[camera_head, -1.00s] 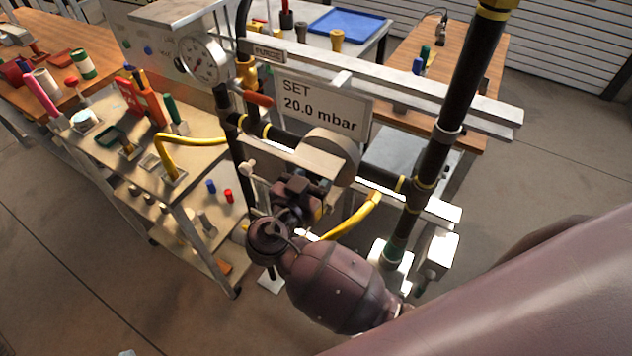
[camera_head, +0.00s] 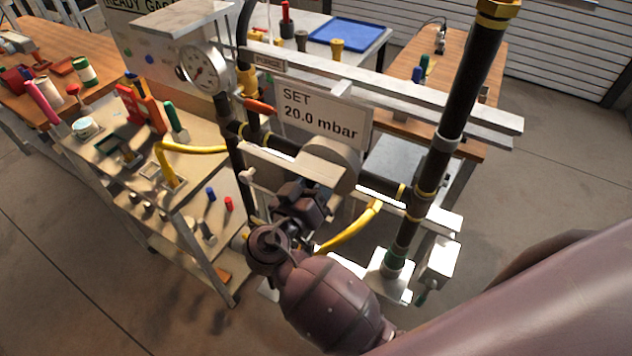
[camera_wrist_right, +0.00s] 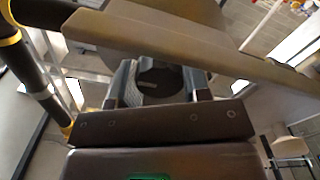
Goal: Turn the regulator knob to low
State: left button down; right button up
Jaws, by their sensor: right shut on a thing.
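The regulator's round grey-beige housing (camera_head: 338,158) sits on the dark pipe run, under the white sign (camera_head: 322,112) reading SET 20.0 mbar. My right gripper (camera_head: 305,190) reaches up from below, just under the housing. In the right wrist view, my right gripper (camera_wrist_right: 160,90) has its fingers on both sides of a dark round knob (camera_wrist_right: 160,78), shut on it. The knob is hidden behind the gripper and housing in the head view, and I see no low mark. My left gripper is in neither view.
A round pressure gauge (camera_head: 203,68) stands upper left of the housing; its reading is too small to tell. A valve with an orange-red handle (camera_head: 260,106) and a yellow hose (camera_head: 352,229) are close by. A cluttered bench (camera_head: 110,160) stands left.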

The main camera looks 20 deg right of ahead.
dwell(0.3)
jog(key=o, duration=0.9)
